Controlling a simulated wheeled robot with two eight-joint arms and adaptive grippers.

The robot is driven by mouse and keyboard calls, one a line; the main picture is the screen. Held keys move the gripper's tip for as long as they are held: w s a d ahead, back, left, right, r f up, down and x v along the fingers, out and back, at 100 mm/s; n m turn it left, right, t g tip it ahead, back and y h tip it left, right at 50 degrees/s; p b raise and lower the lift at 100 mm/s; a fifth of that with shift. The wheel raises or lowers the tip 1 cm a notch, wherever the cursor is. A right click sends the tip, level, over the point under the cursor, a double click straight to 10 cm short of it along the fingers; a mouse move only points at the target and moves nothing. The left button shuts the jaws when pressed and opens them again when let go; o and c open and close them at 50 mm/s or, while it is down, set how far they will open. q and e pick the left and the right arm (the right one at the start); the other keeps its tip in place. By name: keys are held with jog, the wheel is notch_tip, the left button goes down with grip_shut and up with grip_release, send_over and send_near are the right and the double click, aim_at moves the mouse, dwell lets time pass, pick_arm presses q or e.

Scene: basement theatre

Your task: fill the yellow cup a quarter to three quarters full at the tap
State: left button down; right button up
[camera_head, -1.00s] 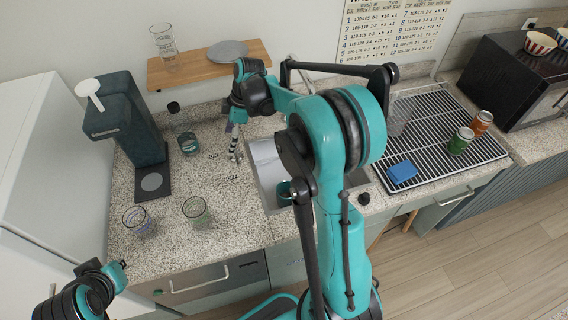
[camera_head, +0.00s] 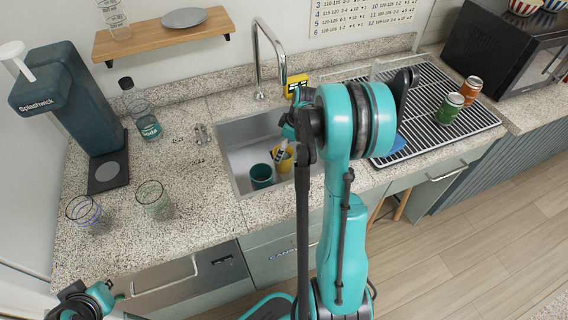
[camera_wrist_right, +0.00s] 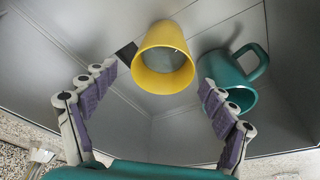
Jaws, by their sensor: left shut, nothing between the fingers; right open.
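The yellow cup (camera_head: 286,160) is in the sink (camera_head: 235,160), partly hidden by my right arm. In the right wrist view the yellow cup (camera_wrist_right: 150,76) has its mouth toward the camera; I cannot tell whether it holds water. My right gripper (camera_wrist_right: 155,90) is open, its fingers spread to either side of the yellow cup with gaps showing. In the head view my right arm hides most of it. The tap (camera_head: 270,62) arches at the sink's back edge. My left gripper (camera_head: 116,296) is shut and empty at the lower left, away from the sink.
Two glasses (camera_head: 153,198) (camera_head: 84,211), a bottle (camera_head: 147,120) and a dispenser (camera_head: 69,98) stand left. Cans (camera_head: 450,108) stand on the rack (camera_head: 420,132) right.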

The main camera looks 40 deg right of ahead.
aim_at(285, 166)
jog(key=shift+b+x, duration=0.35)
jog(key=shift+x, duration=0.75)
jog(key=b+x, duration=0.1)
jog(key=x, duration=0.2)
jog(key=b+x, duration=0.1)
jog(key=shift+s+f+b, duration=0.3)
jog(key=shift+w+f, duration=0.1)
jog(key=shift+f, duration=0.2)
jog(key=shift+r, duration=0.1)
jog(key=c, duration=1.4)
jog(key=shift+c, duration=0.2)
jog(key=shift+r, duration=0.1)
